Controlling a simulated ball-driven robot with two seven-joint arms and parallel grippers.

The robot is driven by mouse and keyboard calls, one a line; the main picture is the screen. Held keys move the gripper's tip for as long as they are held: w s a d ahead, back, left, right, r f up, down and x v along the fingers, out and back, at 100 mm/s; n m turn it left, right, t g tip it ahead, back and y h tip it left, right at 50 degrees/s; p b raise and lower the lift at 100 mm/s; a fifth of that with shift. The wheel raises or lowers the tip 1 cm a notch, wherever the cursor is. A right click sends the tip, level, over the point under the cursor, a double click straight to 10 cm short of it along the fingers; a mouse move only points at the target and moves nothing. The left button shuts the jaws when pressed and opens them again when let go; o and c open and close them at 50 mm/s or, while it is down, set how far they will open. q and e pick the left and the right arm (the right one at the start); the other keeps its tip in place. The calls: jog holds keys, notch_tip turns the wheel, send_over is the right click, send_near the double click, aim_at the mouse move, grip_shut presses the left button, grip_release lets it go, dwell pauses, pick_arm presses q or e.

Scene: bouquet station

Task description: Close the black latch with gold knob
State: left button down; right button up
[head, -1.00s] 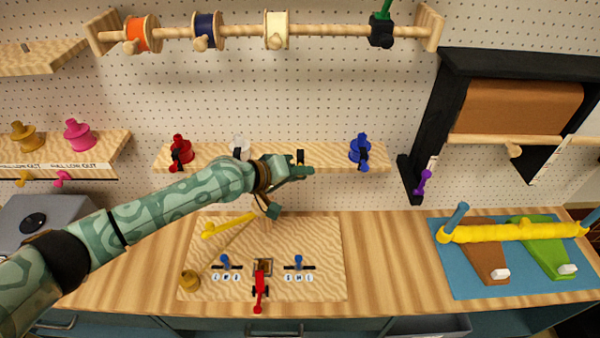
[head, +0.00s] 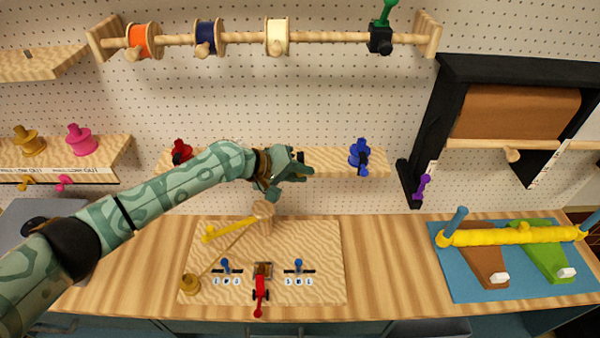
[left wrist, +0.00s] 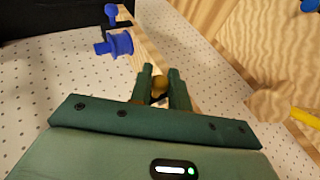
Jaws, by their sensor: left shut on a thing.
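The gold knob (left wrist: 159,84) shows between the two fingers of my left gripper (left wrist: 160,88) in the left wrist view. A dark piece, apparently the black latch (left wrist: 157,99), shows just below it between the fingers. In the head view my left gripper (head: 302,170) is at the middle shelf's front edge, between the red and blue spools. It is shut on the knob. A small black part of the latch (head: 300,156) shows just behind the fingers, and the rest is hidden. My right gripper is not in view.
The shelf (head: 335,160) carries a blue spool (head: 359,152) on the right and a red spool (head: 181,151) on the left. Below is a wooden board (head: 325,240) with a wooden knob (head: 263,209), a yellow bar (head: 225,228) and a red lever (head: 260,290).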

pick_arm(q)
jog(key=c, duration=1.6)
grip_release()
jog(key=shift+w, duration=0.1)
jog(key=shift+c, duration=0.2)
jog(key=b+v, duration=0.1)
jog(key=v, duration=1.5)
jog(key=shift+a, duration=0.15)
